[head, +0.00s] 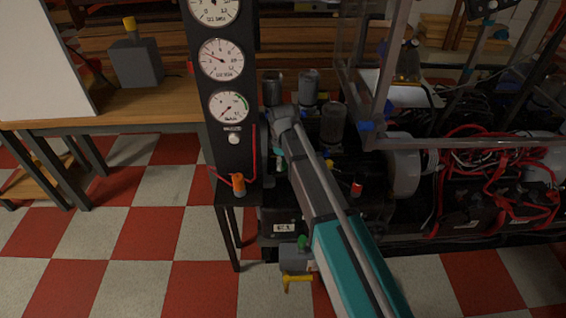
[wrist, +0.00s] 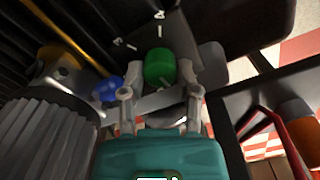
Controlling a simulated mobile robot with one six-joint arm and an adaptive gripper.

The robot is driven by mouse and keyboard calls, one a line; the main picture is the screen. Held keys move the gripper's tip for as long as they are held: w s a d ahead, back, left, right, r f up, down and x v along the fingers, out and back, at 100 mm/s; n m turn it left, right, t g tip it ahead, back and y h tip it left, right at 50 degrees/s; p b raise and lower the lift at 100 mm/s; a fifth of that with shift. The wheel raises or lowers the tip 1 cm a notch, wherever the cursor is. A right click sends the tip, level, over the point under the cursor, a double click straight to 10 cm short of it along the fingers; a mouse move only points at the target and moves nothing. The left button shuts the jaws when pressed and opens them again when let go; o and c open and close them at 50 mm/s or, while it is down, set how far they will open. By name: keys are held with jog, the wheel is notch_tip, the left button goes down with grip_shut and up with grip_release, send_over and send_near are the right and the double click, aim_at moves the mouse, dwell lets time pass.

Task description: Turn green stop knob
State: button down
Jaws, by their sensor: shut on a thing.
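In the wrist view, the green stop knob (wrist: 160,64) is a short round knob with white marks on the dark panel beyond it. My gripper (wrist: 160,80) has one finger on each side of the knob and is shut on it. The exact contact at the fingertips is hard to make out. In the head view, my gripper (head: 279,164) is low beside the black gauge panel, mostly hidden behind my arm, and I cannot clearly make out the knob there.
A blue knob (wrist: 107,88) sits just left of the green one. A ribbed grey cylinder (wrist: 45,140) is close at left. Red cables (head: 500,165) lie over the machinery at right.

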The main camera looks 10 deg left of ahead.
jog(key=m, duration=0.5)
jog(key=shift+w+m, duration=0.1)
jog(key=shift+m, duration=0.3)
jog(key=m, duration=1.3)
jog(key=shift+w+m, duration=0.1)
jog(key=shift+m, duration=0.2)
jog(key=shift+c, duration=2.2)
grip_release()
jog(key=shift+o, duration=0.5)
